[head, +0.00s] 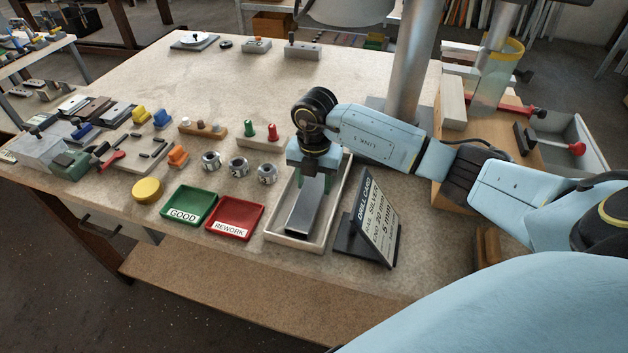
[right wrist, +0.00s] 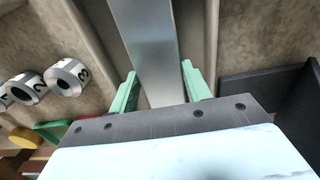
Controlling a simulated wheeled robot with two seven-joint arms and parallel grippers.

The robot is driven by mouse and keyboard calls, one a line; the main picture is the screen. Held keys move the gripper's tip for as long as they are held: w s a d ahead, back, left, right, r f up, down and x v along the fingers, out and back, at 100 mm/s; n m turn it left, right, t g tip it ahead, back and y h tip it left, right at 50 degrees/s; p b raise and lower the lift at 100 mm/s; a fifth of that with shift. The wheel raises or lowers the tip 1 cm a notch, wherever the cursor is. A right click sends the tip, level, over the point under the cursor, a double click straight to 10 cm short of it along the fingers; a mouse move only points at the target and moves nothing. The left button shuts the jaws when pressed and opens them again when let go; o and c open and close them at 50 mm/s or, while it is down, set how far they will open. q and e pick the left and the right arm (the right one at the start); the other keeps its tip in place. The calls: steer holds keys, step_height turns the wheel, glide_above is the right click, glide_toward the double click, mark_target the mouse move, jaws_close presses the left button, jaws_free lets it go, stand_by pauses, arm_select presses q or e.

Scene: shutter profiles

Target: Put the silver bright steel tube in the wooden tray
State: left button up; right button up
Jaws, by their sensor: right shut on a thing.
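The silver bright steel tube (head: 305,211) is a long grey bar with a rectangular section. It is inside the outline of the pale wooden tray (head: 322,244) at the front of the bench; whether it touches the floor I cannot tell. My right gripper (head: 313,182) points down over the tray's far half and is shut on the tube. In the right wrist view the tube (right wrist: 150,45) runs between the two green fingers (right wrist: 159,92), with a tray wall on each side. My left gripper is not in view.
A black drill card stand (head: 372,222) is close right of the tray. A red REWORK tray (head: 235,217) and green GOOD tray (head: 188,206) are to its left. Several numbered metal rings (head: 238,167) lie behind these. The bench's far middle is clear.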

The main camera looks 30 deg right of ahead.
mark_target(315, 185)
steer(key=shift+f, duration=0.15)
steer(key=o, duration=1.4)
steer(key=shift+c, duration=0.2)
step_height(315, 185, up, 12)
steer(key=shift+r, duration=0.2)
steer(key=shift+d, duration=0.1)
